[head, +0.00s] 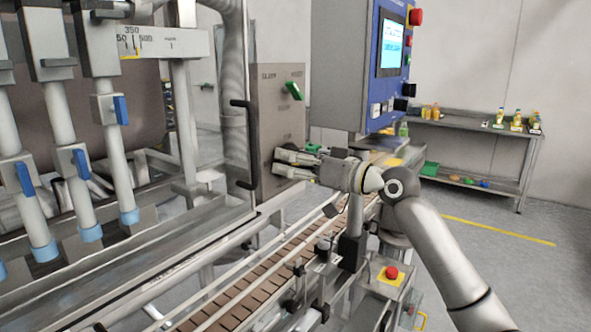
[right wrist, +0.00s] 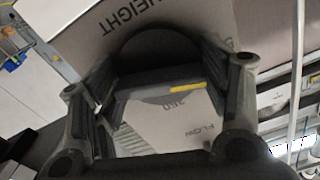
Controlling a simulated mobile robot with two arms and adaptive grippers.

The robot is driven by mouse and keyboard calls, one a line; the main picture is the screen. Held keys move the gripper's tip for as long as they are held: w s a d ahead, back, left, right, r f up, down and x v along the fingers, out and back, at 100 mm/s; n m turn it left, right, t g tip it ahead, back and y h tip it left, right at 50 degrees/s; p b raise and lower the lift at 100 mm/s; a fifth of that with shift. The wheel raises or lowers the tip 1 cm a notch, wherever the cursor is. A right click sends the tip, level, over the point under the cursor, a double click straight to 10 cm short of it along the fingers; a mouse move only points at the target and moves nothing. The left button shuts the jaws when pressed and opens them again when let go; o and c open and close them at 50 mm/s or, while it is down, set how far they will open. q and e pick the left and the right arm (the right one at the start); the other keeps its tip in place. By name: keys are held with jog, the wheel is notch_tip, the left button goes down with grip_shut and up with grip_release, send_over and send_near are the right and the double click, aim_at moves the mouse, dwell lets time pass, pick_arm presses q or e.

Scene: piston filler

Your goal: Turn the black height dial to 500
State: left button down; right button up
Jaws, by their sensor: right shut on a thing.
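The black height dial (right wrist: 155,48) shows in the right wrist view, a round knob with a raised bar and a yellow mark (right wrist: 188,86) near the bar's right end. It sits on a grey panel (right wrist: 100,35) lettered HEIGHT. My right gripper (head: 280,163) is shut on the dial; in the right wrist view its fingers (right wrist: 165,95) stand on both sides of the bar. In the head view the gripper mostly hides the dial. A height scale (head: 160,42) at upper left bears 350 and 500, with a yellow pointer (head: 130,57). My left gripper is out of view.
A green knob (head: 293,91) is above the dial on the same panel (head: 268,125). A blue control box (head: 365,75) hangs above my right arm. The conveyor (head: 265,262) and its rails run below. Filler nozzles (head: 115,150) stand at left.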

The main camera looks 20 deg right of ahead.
jog(key=shift+f+n, duration=0.15)
jog(key=shift+n, duration=0.45)
jog(key=o, duration=0.9)
jog(key=shift+d, duration=0.1)
jog(key=v, duration=1.2)
